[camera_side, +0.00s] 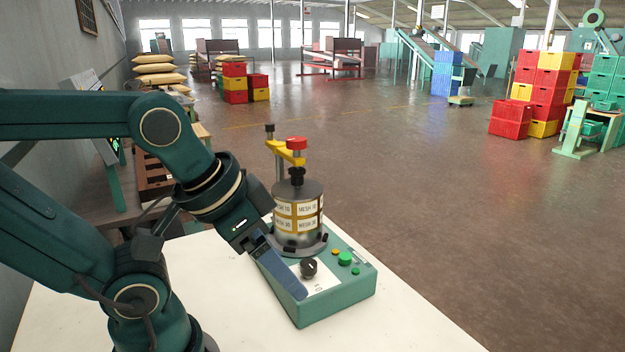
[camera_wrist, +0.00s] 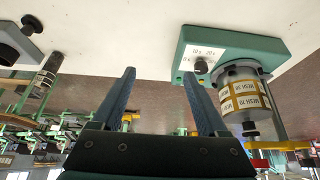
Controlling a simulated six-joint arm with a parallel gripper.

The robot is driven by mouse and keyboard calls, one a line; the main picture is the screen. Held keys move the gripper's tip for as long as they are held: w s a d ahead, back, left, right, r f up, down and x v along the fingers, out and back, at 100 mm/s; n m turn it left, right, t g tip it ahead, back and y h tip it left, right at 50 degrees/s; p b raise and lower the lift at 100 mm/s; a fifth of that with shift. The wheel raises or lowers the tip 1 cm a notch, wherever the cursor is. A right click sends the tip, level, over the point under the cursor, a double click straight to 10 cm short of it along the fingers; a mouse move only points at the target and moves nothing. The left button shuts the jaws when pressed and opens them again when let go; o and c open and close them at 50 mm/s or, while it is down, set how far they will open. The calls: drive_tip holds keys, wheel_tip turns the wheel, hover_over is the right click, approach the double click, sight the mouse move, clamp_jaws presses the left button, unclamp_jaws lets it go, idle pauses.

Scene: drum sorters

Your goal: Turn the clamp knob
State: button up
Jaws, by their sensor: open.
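The sieve shaker has a green base (camera_side: 345,295) with a drum (camera_side: 297,212) labelled MESH on top. A yellow clamp bar (camera_side: 283,150) on a post reaches over the drum and carries a red knob (camera_side: 297,143); a black knob (camera_side: 269,128) tops the post. I cannot tell which is the clamp knob. In the wrist view, the drum (camera_wrist: 243,95) lies right of my spread fingers (camera_wrist: 159,75); the bar (camera_wrist: 280,145) shows at lower right.
The base carries a black dial (camera_side: 308,267), a green button (camera_side: 345,258) and smaller buttons. The white table (camera_side: 400,320) is clear right of the base. Crates (camera_side: 535,90) and sacks stand far off on the floor. In the wrist view, black-knobbed parts (camera_wrist: 18,42) show at left.

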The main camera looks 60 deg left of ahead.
wheel_tip(320, 180, up, 18)
drive_tip(key=n+g+y, duration=0.9)
drive_tip(key=n+y, duration=0.8)
drive_tip(key=n, duration=0.3)
hover_over(303, 146)
drive_tip(key=shift+s+r, duration=0.15)
drive_tip(key=shift+y, duration=0.4)
wheel_tip(303, 146, down, 10)
drive_tip(key=shift+a+f, duration=0.1)
drive_tip(key=shift+f, duration=0.1)
drive_tip(key=shift+a+f, duration=0.1)
drive_tip(key=shift+a, duration=0.15)
drive_tip(key=shift+s+a, duration=0.2)
drive_tip(key=shift+a, duration=0.95)
drive_tip(key=shift+s+a, duration=0.15)
drive_tip(key=shift+a, duration=0.95)
